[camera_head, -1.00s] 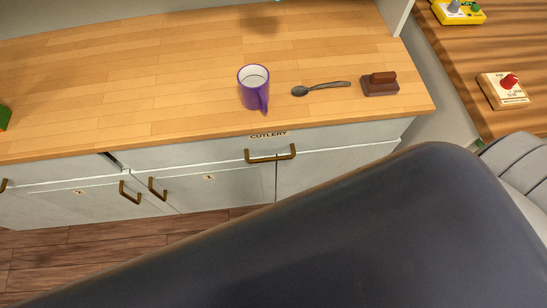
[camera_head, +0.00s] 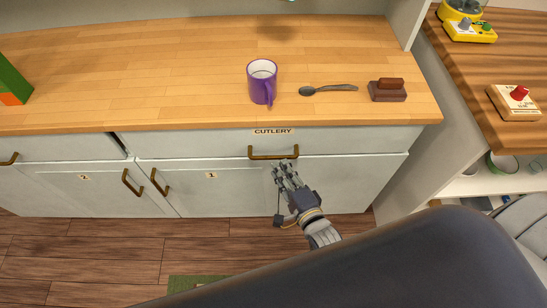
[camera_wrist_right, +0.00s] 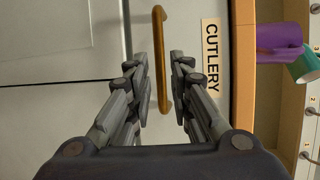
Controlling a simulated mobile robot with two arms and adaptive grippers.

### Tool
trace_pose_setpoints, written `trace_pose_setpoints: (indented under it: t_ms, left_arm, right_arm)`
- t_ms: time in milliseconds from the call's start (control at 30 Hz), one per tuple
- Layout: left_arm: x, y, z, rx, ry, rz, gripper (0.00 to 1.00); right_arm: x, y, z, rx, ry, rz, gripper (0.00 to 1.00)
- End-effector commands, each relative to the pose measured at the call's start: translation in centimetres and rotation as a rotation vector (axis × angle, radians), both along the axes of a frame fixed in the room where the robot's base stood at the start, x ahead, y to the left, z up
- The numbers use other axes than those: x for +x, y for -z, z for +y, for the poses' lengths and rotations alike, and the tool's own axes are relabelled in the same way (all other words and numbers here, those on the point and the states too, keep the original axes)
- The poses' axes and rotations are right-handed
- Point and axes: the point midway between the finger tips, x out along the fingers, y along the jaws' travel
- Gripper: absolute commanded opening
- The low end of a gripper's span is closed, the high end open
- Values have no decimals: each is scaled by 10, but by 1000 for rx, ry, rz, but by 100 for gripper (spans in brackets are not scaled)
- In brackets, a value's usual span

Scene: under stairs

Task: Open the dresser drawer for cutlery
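The drawer labelled CUTLERY (camera_head: 350,141) is in the dresser under the wooden worktop, and its front looks flush. Its brass handle (camera_head: 273,154) is a horizontal bar below the label. My right gripper (camera_head: 284,168) is just below the handle's right part in the head view. In the right wrist view my right gripper (camera_wrist_right: 160,62) is open, with its fingers on both sides of the handle (camera_wrist_right: 161,60) and a gap to each side. The CUTLERY label (camera_wrist_right: 211,60) shows to the right there. My left gripper is not in view.
On the worktop (camera_head: 160,85) stand a purple mug (camera_head: 262,83), a spoon (camera_head: 328,89) and a brown block (camera_head: 387,90). Cupboard doors with brass handles (camera_head: 132,183) are below left. A dark part of my body covers the lower right. Wooden floor (camera_head: 110,250) lies in front.

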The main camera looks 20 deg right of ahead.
Motion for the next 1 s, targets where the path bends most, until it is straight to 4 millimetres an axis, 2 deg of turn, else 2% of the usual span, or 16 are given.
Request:
trace_pose_setpoints:
  t_ms: [33,200,400,767,800,900,1000]
  left_arm:
    - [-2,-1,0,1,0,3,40]
    - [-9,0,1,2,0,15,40]
    - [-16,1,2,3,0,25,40]
    - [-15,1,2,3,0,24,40]
    - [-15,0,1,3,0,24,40]
    - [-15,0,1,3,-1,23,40]
    - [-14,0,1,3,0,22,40]
  right_arm:
    - [11,0,1,-1,0,-3,20]
    - [39,6,5,-2,0,-1,20]
    - [59,11,7,-1,1,1,20]
    - [64,13,8,-2,-1,2,20]
    - [64,12,8,-2,-1,2,18]
    - [64,12,8,-2,-1,2,0]
    - [64,12,8,-2,-1,2,0]
